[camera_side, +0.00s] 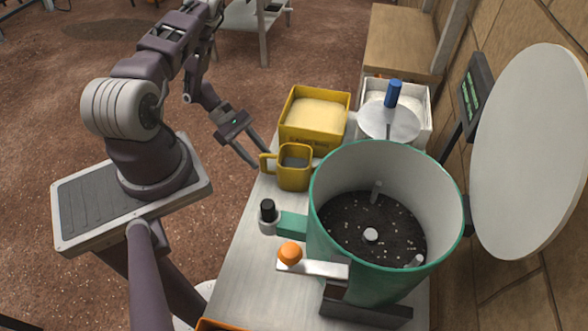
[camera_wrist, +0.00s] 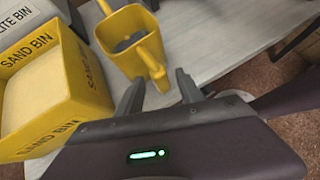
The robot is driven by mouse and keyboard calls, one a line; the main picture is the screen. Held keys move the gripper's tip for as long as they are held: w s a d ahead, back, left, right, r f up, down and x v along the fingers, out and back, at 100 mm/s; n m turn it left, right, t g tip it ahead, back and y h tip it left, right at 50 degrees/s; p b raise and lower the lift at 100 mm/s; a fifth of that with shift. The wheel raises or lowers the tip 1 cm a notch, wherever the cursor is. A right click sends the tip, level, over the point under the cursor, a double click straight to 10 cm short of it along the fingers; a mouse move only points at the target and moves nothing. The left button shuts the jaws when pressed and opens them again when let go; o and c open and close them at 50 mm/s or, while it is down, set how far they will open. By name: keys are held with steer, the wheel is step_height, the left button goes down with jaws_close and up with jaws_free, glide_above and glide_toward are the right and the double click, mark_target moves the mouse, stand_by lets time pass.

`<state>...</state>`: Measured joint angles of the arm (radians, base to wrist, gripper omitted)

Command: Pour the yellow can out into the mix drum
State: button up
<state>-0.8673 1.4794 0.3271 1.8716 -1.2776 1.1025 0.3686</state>
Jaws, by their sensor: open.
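The yellow can (camera_side: 294,171) stands upright on the table, with its handle (camera_side: 267,164) on the left side. Dark grey material shows inside it. In the wrist view the can (camera_wrist: 133,45) is just beyond my fingers, and its handle (camera_wrist: 151,68) points toward the gap between them. My gripper (camera_side: 255,160) is open and empty, close to the handle. The open fingers also show in the wrist view (camera_wrist: 160,88). The green mix drum (camera_side: 332,262) is to the right and nearer the side camera. It holds dark material with pale specks, and grey posts rise from it.
A yellow sand bin (camera_side: 304,139) stands behind the can. Beside it is a white bin (camera_side: 423,131) with a blue-handled scoop (camera_side: 393,94) on it. A black-topped knob (camera_side: 268,211) and an orange knob (camera_side: 290,253) sit by the drum. A large pale disc (camera_side: 530,150) stands at the right.

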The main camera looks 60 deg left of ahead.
steer(key=shift+x, duration=1.45)
jaws_close()
steer(key=shift+r, duration=0.15)
steer(key=shift+r, duration=2.4)
